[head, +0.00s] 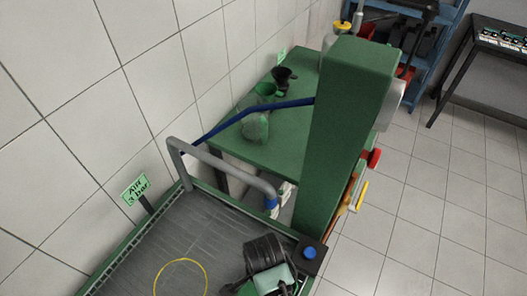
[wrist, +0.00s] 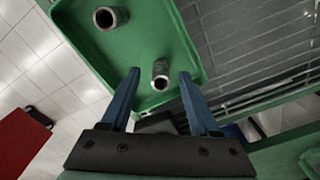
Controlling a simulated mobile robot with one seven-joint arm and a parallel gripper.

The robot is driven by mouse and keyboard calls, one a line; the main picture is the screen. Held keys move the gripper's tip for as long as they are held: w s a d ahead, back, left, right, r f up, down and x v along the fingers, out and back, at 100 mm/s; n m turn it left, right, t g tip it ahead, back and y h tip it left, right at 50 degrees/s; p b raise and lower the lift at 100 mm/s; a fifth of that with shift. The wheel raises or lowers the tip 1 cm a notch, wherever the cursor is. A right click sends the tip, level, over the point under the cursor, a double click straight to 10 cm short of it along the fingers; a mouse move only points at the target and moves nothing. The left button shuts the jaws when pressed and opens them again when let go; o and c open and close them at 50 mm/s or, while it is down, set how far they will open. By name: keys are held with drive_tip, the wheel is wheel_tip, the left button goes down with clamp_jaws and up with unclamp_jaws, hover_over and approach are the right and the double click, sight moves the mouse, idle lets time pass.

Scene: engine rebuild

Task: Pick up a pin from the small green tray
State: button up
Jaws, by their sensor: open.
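The small green tray (wrist: 135,45) fills the upper middle of the wrist view. Two hollow grey metal pins show in it. One pin (wrist: 105,18) is near the upper left. The other pin (wrist: 160,80) is nearer to me and shows between the two blue fingertips. My gripper (wrist: 160,72) is open, with a finger on each side of that nearer pin. I see a gap on both sides of the pin, and cannot tell how far the tips are above it. I cannot make out the tray or pins in the head view.
A grey-topped bench (head: 140,255) with a yellow ring (head: 181,262) and a black ribbed part (head: 265,252) lies in front. A grey tube rail (head: 225,168) and a tall green column (head: 345,130) stand beyond. A slatted grey surface (wrist: 255,45) borders the tray.

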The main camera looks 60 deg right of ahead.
drive_tip(key=shift+f, duration=1.2)
clamp_jaws()
